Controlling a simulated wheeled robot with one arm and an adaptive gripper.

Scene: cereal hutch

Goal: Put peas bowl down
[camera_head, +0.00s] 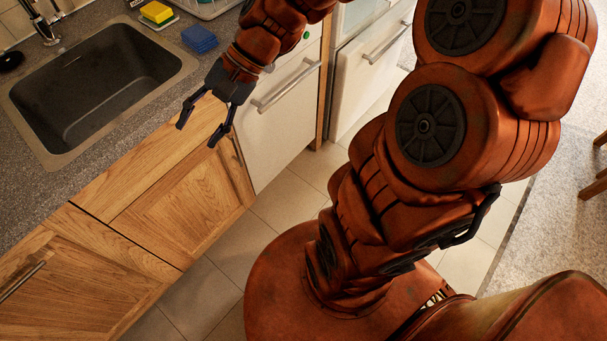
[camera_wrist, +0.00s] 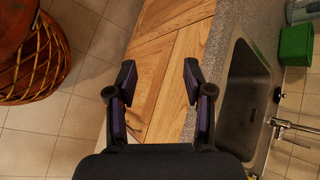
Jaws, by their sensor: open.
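No peas bowl shows in either view. My gripper (camera_head: 198,134) is open and empty in the head view, in front of the wooden cabinet and to the right of the sink. In the wrist view, my gripper (camera_wrist: 159,75) has its two fingers spread apart with nothing between them. Wooden cabinet panels show behind the fingers there.
A dark sink (camera_head: 105,85) is set in the grey counter (camera_head: 20,205). A white appliance (camera_head: 283,108) stands right of the cabinet.

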